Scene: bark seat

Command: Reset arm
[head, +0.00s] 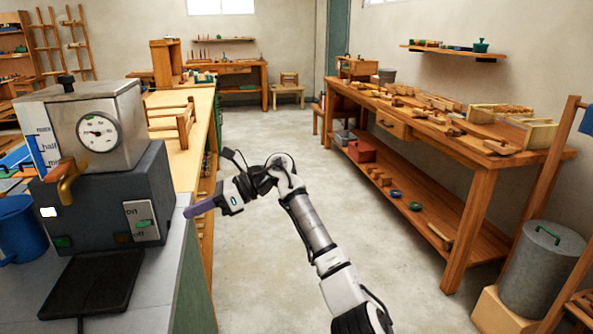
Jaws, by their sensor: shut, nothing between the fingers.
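My arm reaches up from the bottom right of the middle in the head view and bends left. My gripper (199,208) is at its end, shut and empty, pointing left. In the picture it is just right of the dark machine's front and over the edge of the left counter. I cannot tell how far it is from the counter's edge.
A machine (107,190) with a gauge and brass tap stands on the left counter (160,290), a blue mug (20,232) beside it. A long workbench (478,178) with wooden pieces runs along the right. A lidded grey bin (540,272) stands at lower right. The floor (275,140) between is clear.

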